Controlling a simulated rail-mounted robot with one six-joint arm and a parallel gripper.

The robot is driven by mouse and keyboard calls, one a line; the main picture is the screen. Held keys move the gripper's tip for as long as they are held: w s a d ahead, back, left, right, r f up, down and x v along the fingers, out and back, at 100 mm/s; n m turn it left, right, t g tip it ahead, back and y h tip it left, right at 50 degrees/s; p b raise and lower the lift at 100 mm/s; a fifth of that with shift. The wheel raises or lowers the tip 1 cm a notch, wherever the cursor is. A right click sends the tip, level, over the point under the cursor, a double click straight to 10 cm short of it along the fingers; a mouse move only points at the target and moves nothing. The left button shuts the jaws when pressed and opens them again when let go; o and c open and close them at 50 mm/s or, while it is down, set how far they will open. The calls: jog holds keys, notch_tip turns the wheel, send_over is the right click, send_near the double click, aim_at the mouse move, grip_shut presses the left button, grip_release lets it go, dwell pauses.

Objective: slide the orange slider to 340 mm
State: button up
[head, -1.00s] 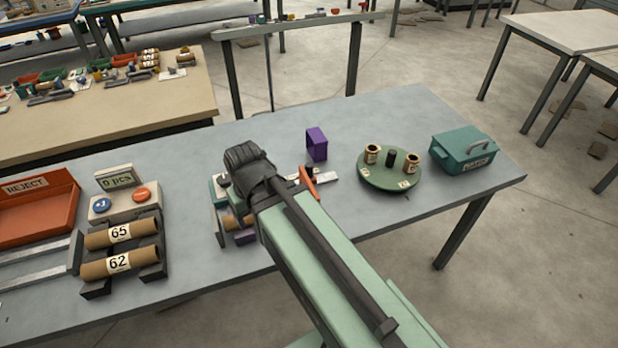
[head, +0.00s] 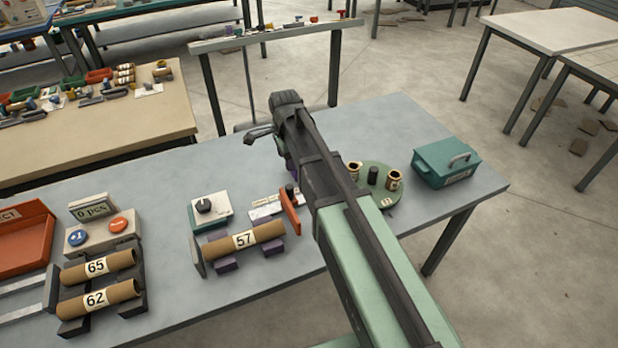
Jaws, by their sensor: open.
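The scale's marks are too small to read. My gripper (head: 258,132) is at the far side of the bench, above and beyond the slider. It is open, with nothing seen between its fingers, and apart from the slider. My arm passes close to the right of the slider in the picture and hides what lies behind it.
Tubes 65 (head: 110,262) and 62 (head: 110,294) rest on a rack at left. A green turntable (head: 385,203) with small cans and a green case (head: 447,163) stand at right. My arm partly hides a purple piece.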

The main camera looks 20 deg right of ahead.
aim_at(289, 186)
notch_tip(289, 186, down, 11)
jog(key=b, duration=1.1)
jog(key=shift+a, duration=0.15)
jog(key=shift+r, duration=0.1)
grip_shut()
